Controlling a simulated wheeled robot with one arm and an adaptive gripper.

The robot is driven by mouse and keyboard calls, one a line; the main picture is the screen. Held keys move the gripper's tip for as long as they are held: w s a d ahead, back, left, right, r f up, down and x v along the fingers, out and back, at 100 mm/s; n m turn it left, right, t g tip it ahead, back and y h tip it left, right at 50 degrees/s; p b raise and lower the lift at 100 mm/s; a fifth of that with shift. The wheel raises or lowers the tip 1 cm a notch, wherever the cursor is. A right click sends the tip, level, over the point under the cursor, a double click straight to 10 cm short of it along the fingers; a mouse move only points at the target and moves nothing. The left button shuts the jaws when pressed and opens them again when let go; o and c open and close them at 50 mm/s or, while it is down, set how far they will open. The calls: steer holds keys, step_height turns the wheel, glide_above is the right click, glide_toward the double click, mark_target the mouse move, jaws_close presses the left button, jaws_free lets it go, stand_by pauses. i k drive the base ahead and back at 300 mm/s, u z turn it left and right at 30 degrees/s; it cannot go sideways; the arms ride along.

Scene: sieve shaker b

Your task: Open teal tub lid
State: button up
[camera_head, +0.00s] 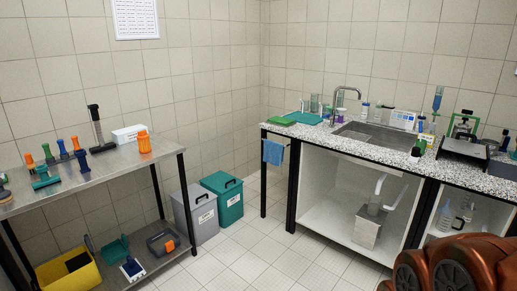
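The teal tub (231,209) stands on the tiled floor between the steel table and the sink counter. Its teal lid (220,182) lies flat on top and looks closed, with a dark handle (231,183) on it. A white label shows on the tub's front. Part of my arm shows as brown, rounded links at the bottom right corner, far from the tub. My gripper is not in view.
A grey lidded tub (196,215) stands close at the teal tub's left. The steel table (110,168) with tools is further left. The sink counter (290,132) and its black legs are at the right, with a blue cloth (273,152) hanging there. The floor (240,258) in front is clear.

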mark_target(222, 182)
steer(key=u, duration=0.1)
steer(key=i, duration=2.3)
steer(key=u, duration=0.75)
steer(key=i, duration=2.1)
steer(key=u, duration=0.4)
